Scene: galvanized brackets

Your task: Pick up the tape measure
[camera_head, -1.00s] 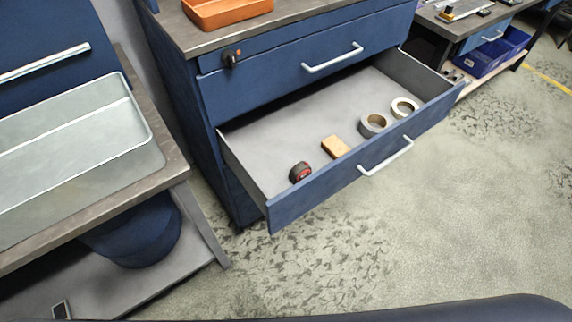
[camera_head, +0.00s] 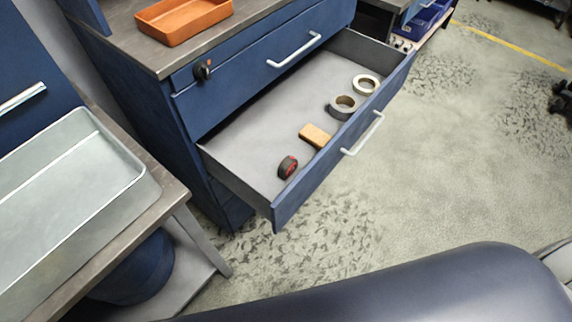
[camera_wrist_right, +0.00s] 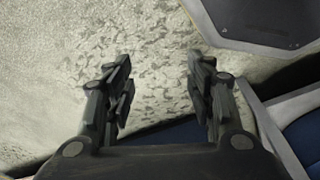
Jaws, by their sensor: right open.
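The tape measure (camera_head: 287,167), small, black and red, lies in the open drawer (camera_head: 245,150) of the blue cabinet, near the drawer's front wall and left end. A tan block (camera_head: 314,135) lies just beyond it. My right gripper (camera_wrist_right: 160,85) shows in the right wrist view, open and empty, with speckled floor beyond its fingers. The tape measure cannot be made out in that view. No gripper shows in the head view; a dark arm link of mine crosses its bottom edge.
Two tape rolls, one grey (camera_head: 342,107) and one pale (camera_head: 366,85), lie farther right in the drawer. An orange tray (camera_head: 184,18) sits on the cabinet top. A grey bench with a metal tray (camera_head: 60,215) stands at left. The floor (camera_head: 440,170) in front is clear.

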